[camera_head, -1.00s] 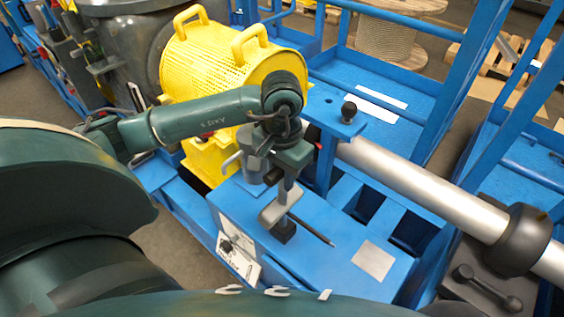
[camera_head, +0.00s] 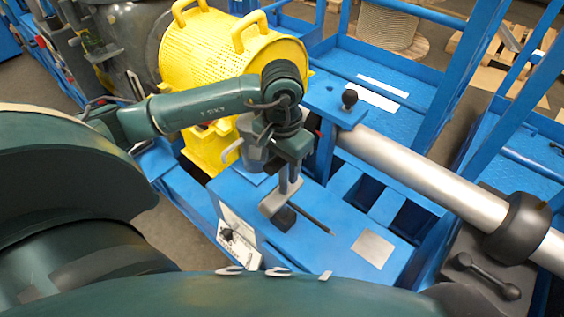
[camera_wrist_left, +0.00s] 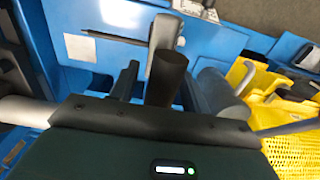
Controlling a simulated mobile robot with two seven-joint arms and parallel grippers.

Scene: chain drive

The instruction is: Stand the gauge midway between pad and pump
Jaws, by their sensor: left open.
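The gauge appears to be the dark upright piece with a grey part (camera_wrist_left: 168,75) between my left fingers in the left wrist view; its dark lower block (camera_head: 284,217) shows below my gripper in the head view. My left gripper (camera_head: 281,196) is open around or just above it; contact cannot be told. The pad is a pale grey square (camera_head: 373,248) flat on the blue deck, right of the gripper; it also shows in the wrist view (camera_wrist_left: 80,47). The pump seems to be the grey cylinder with a handle (camera_head: 252,145), partly hidden by my arm. My right gripper is not in view.
A thin dark rod (camera_head: 318,225) lies on the blue deck (camera_head: 330,265) between gripper and pad. A yellow perforated guard (camera_head: 215,50) stands behind the pump. A silver shaft (camera_head: 420,180) runs at the right. A white card (camera_head: 238,245) is at the deck's front left.

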